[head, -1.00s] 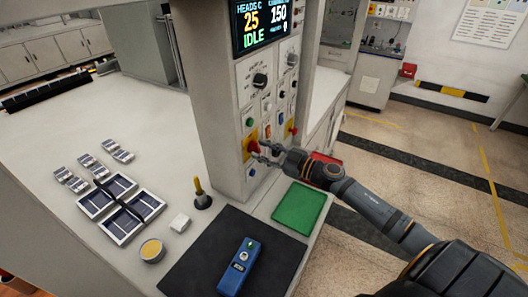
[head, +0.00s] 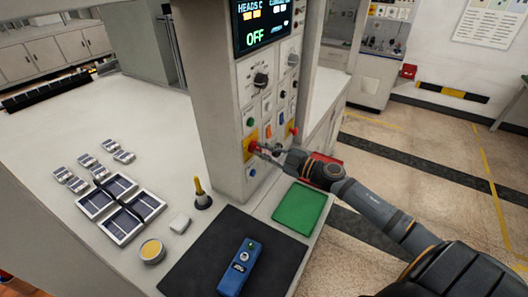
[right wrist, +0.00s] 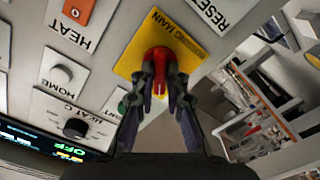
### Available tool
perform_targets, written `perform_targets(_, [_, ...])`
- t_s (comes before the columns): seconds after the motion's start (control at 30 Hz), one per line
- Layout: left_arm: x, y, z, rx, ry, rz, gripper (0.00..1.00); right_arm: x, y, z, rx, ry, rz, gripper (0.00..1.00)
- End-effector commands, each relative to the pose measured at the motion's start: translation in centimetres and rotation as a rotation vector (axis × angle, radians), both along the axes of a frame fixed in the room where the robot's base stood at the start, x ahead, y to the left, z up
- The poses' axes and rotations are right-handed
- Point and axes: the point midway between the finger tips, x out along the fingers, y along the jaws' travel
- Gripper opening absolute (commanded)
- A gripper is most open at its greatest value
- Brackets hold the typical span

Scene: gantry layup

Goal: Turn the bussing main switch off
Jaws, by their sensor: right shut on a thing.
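The bussing main switch is a red knob (right wrist: 158,62) on a yellow plate (right wrist: 190,38) lettered "...ING MAIN" in the right wrist view. In the head view the yellow plate (head: 249,140) is low on the grey control column. My right gripper (head: 262,150) is at the red knob, its two fingers (right wrist: 160,90) shut on either side of it. The fingers hide part of the knob. The display (head: 262,25) at the top of the column reads OFF in green. My left gripper is not in view.
Other knobs and buttons surround the switch on the panel, including a black knob (head: 261,80) and a green button (head: 250,122). On the bench are a green pad (head: 299,208), a dark mat (head: 205,265) with a blue device (head: 240,268), and several solar cells (head: 120,187).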

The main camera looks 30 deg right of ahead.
Motion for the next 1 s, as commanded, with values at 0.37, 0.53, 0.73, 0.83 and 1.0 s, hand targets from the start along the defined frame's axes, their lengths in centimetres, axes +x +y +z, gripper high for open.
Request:
perform_targets(0.37, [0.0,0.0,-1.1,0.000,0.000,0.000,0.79,0.0,0.0,-0.3,-0.309,-0.179,0.000,0.00])
perform_targets(0.53, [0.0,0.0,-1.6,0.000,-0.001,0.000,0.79,-0.1,0.0,-0.3,-0.445,-0.259,0.002,0.00])
perform_targets(0.73, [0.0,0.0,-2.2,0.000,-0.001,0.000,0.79,0.0,0.0,-0.4,-0.589,-0.343,0.001,0.00])
perform_targets(0.83, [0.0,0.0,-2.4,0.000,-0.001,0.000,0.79,0.0,0.0,-0.3,-0.650,-0.379,0.001,0.00])
perform_targets(1.0, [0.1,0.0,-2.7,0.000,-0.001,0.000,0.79,-0.1,0.0,-0.3,-0.731,-0.426,0.003,0.00])
